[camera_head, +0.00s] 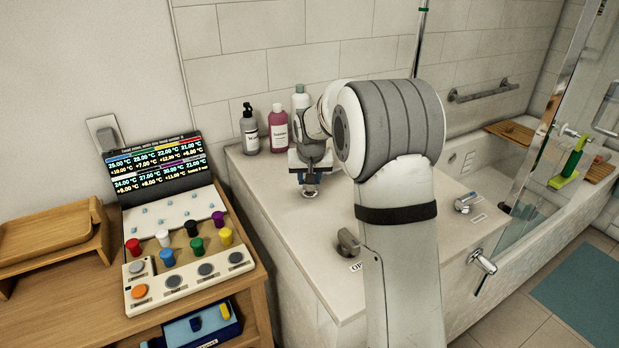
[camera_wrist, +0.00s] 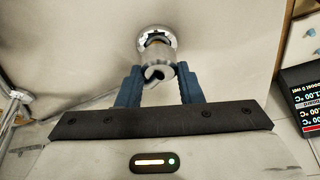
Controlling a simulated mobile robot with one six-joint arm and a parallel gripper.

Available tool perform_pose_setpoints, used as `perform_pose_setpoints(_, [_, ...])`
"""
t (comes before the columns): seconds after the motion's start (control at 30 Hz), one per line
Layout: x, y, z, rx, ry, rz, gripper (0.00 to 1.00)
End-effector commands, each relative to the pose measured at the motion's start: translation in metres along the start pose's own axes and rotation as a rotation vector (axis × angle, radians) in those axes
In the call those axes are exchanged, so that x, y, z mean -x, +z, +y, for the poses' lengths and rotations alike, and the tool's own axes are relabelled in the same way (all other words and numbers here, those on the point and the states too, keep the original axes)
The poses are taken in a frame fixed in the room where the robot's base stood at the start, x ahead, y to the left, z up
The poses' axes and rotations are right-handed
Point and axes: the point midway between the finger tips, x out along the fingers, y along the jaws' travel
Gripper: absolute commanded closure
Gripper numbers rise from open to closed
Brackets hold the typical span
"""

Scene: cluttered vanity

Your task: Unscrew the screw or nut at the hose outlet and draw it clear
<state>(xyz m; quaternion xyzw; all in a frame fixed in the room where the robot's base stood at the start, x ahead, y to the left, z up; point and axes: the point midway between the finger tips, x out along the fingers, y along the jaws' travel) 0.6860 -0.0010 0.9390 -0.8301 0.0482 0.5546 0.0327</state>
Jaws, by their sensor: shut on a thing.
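The hose outlet's round chrome flange (camera_wrist: 157,36) shows at the top middle of the wrist view. In the head view my gripper (camera_head: 310,172) points down at the pale tub deck, above a small chrome fitting (camera_head: 310,190). The nut cannot be told apart there.
Several bottles, among them a pink one (camera_head: 278,129), stand close behind my gripper. A metal knob (camera_head: 347,242) stands on the tub deck (camera_head: 290,225) nearer the front. A control panel (camera_head: 190,275) with coloured knobs and a display (camera_head: 160,170) sits on the wooden table at left.

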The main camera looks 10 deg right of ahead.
Motion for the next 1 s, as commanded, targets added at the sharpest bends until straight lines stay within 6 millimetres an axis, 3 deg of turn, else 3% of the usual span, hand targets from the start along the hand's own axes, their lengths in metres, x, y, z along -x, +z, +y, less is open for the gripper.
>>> perform_pose_setpoints(0.5, [0.021, -0.008, 0.001, -0.001, 0.001, -0.001, 0.94])
perform_pose_setpoints(1.0, [0.024, -0.01, 0.001, -0.001, 0.001, -0.001, 0.94])
